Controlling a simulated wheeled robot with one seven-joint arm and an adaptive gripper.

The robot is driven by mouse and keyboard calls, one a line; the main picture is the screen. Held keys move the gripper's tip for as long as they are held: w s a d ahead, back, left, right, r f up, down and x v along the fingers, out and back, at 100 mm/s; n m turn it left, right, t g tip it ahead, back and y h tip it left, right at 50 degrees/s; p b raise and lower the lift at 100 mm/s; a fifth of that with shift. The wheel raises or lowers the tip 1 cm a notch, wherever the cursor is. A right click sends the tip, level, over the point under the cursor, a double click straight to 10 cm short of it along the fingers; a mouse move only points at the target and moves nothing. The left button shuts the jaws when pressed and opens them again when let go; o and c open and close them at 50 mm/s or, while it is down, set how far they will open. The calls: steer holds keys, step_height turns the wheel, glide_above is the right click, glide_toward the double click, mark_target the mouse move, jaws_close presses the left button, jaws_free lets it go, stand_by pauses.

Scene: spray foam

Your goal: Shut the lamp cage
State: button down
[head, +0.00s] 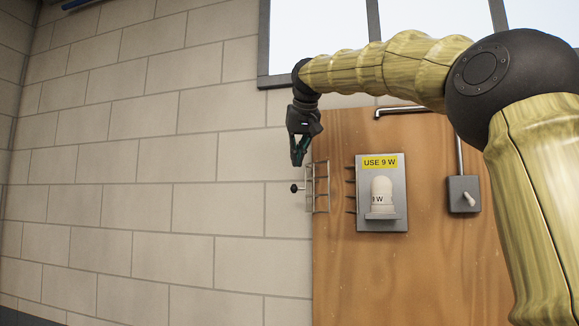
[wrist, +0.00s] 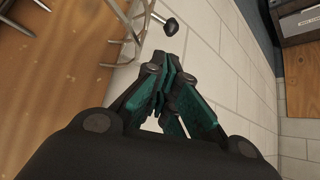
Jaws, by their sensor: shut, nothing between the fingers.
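The lamp cage (head: 316,188) is a thin metal wire frame standing open to the left of the lamp plate, with a dark round knob (head: 294,188) at its outer side. A white lamp (head: 382,190) sits uncovered on a grey plate (head: 396,222) under a yellow "USE 9 W" label. My gripper (head: 299,160) is shut and empty, pointing down just above the cage knob. In the wrist view the cage wires (wrist: 130,35) and the knob (wrist: 171,27) show beyond the fingertips (wrist: 165,65), apart from them.
The plate is mounted on a wooden board (head: 440,265) on a pale block wall (head: 170,150). A switch box (head: 463,194) with a conduit is to the right of the lamp. A window (head: 320,35) is above. The wall left of the cage is clear.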

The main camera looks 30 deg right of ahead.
steer(key=p+x, duration=0.4)
steer(key=x, duration=0.1)
steer(key=shift+w+a+f+p, duration=0.1)
steer(key=shift+f+p, duration=0.05)
steer(key=shift+p, duration=0.25)
steer(key=shift+p+x, duration=0.35)
steer(key=shift+x, duration=0.75)
steer(key=shift+f, duration=0.25)
